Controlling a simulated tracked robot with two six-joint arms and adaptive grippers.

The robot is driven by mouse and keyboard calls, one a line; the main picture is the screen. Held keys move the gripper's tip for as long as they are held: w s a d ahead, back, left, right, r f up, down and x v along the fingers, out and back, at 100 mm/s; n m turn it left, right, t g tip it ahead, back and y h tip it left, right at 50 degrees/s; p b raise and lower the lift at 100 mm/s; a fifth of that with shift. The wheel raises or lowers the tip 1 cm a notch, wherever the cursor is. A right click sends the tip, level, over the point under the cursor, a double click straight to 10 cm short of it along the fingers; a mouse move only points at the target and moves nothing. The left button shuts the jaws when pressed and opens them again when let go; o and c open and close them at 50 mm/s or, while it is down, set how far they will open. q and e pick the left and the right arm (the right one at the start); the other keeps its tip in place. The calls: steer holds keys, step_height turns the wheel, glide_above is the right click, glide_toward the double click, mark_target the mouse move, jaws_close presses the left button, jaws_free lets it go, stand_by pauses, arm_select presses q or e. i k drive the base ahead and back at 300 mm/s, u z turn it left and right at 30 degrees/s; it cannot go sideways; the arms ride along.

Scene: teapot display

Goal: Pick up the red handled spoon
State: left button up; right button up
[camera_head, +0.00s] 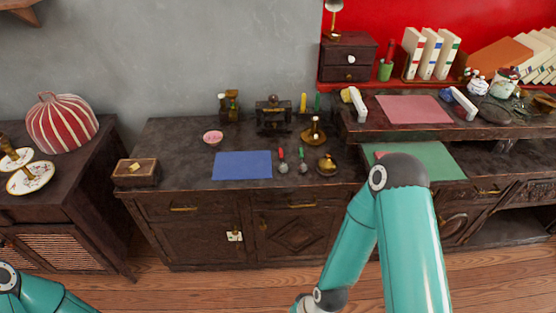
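The red handled spoon (281,155) lies on the dark wooden cabinet top, near its middle, with its grey bowl end toward me. A similar spoon with a green handle (301,154) lies just to its right, a small gap apart. My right arm rises at the lower right and bends back down to the bottom edge, in front of the cabinet. My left arm shows only at the bottom left corner. Neither gripper is in view.
A blue mat (242,165) lies left of the spoons and a brass pot (327,166) stands to their right. Behind are a brass candlestick (314,133) and a dark ornate object (273,115). A pink bowl (213,137) and wooden box (136,172) stand further left.

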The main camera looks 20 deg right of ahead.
mark_target(283, 168)
steer(key=u, duration=0.05)
steer(key=i, duration=0.9)
steer(key=z, duration=0.1)
